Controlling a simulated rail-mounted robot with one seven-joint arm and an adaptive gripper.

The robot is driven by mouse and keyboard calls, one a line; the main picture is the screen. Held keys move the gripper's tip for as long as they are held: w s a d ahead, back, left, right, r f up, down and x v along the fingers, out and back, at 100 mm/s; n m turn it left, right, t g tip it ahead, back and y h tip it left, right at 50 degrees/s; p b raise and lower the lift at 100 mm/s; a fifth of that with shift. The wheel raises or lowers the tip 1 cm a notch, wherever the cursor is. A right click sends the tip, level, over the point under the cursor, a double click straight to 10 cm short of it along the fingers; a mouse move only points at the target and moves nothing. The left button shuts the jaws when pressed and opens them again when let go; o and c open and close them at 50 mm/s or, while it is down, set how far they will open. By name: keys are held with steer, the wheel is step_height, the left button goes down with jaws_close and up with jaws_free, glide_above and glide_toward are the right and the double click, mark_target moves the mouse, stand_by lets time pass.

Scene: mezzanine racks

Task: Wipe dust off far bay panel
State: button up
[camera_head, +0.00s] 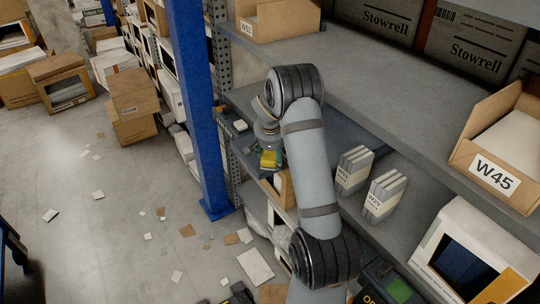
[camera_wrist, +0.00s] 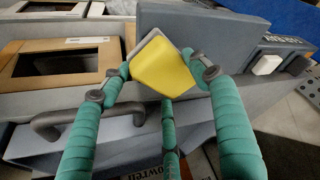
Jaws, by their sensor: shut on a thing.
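In the wrist view, my gripper (camera_wrist: 158,74) has teal ribbed fingers closed on a yellow pad (camera_wrist: 165,66) with a pale grey edge. Beyond the pad is a blue-grey panel (camera_wrist: 205,30); I cannot tell whether the pad touches it. No dust can be made out on it. In the head view, the gripper is at the arm's far end, beside the blue post, partly hidden by my arm. The yellow pad (camera_head: 269,158) shows below it, at the shelf's front edge.
A white block (camera_wrist: 267,64) sits by the panel, and a grey handle (camera_wrist: 85,122) is near my left finger. The blue post (camera_head: 196,100) stands left of my arm. Binders (camera_head: 353,170) stand on the shelf at right. Boxes and paper scraps lie on the floor.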

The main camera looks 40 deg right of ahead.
steer(key=shift+s+a+f, duration=0.1)
steer(key=shift+s+f, duration=0.3)
steer(key=shift+s, duration=0.2)
steer(key=shift+w+r+p, duration=0.15)
steer(key=shift+r+p, duration=0.8)
steer(key=shift+r, duration=0.65)
steer(key=shift+w+r+p, duration=0.1)
steer(key=shift+r+p, duration=0.8)
steer(key=shift+r, duration=0.65)
steer(key=shift+r, duration=0.2)
steer(key=shift+r+p, duration=0.85)
steer(key=shift+r, duration=0.45)
